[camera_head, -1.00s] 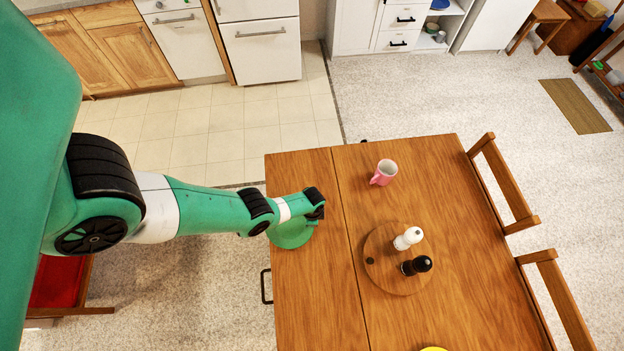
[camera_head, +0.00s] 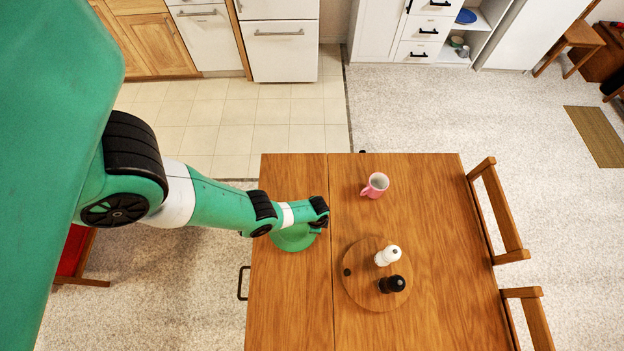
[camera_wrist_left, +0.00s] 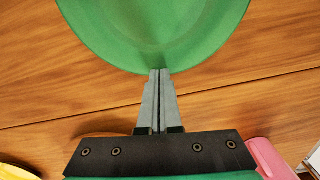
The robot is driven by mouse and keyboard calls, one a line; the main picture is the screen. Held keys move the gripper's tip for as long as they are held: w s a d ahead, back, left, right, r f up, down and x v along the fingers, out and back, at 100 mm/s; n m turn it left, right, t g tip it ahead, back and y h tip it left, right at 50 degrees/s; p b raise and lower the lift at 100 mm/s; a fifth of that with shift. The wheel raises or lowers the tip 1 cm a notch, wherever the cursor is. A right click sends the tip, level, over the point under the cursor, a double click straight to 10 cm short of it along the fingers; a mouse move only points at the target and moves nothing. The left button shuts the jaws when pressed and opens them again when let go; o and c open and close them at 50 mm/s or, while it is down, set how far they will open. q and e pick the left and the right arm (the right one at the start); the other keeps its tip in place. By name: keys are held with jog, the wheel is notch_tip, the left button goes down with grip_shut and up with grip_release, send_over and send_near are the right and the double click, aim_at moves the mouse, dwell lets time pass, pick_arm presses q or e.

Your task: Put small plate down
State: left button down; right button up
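The small green plate (camera_head: 292,240) is over the left part of the wooden table, between its left edge and the seam. My left gripper (camera_head: 322,222) reaches it from the left and covers part of it. In the left wrist view, the left gripper's fingers (camera_wrist_left: 158,72) are shut on the near rim of the plate (camera_wrist_left: 155,30). The plate looks about level. I cannot tell whether it touches the table (camera_head: 290,310) or hangs just above. My right gripper is not in view.
A pink mug (camera_head: 375,186) stands at the table's back. A round wooden board (camera_head: 362,290) holds a white shaker (camera_head: 387,255) and a black shaker (camera_head: 392,284). Chairs line the right side. The table's near left part is clear. A yellow thing (camera_wrist_left: 15,172) shows in the wrist view.

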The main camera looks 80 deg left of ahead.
pick_arm(q)
jog(key=shift+s+f, duration=0.1)
jog(key=shift+s, duration=0.15)
jog(key=shift+r+p, duration=1.05)
jog(key=shift+r, duration=0.1)
jog(key=shift+w+d+f, duration=0.1)
jog(key=shift+w, duration=0.1)
jog(key=w+b, duration=0.2)
jog(key=w, duration=0.1)
jog(key=w+d+b, duration=0.1)
jog(key=w+b, duration=0.1)
jog(key=w, duration=0.2)
jog(key=w+d+b, duration=0.1)
jog(key=w+b, duration=0.1)
jog(key=w, duration=0.1)
jog(key=shift+w+d+f, duration=0.1)
jog(key=shift+w+d, duration=0.1)
jog(key=shift+w, duration=0.4)
jog(key=shift+r, duration=0.2)
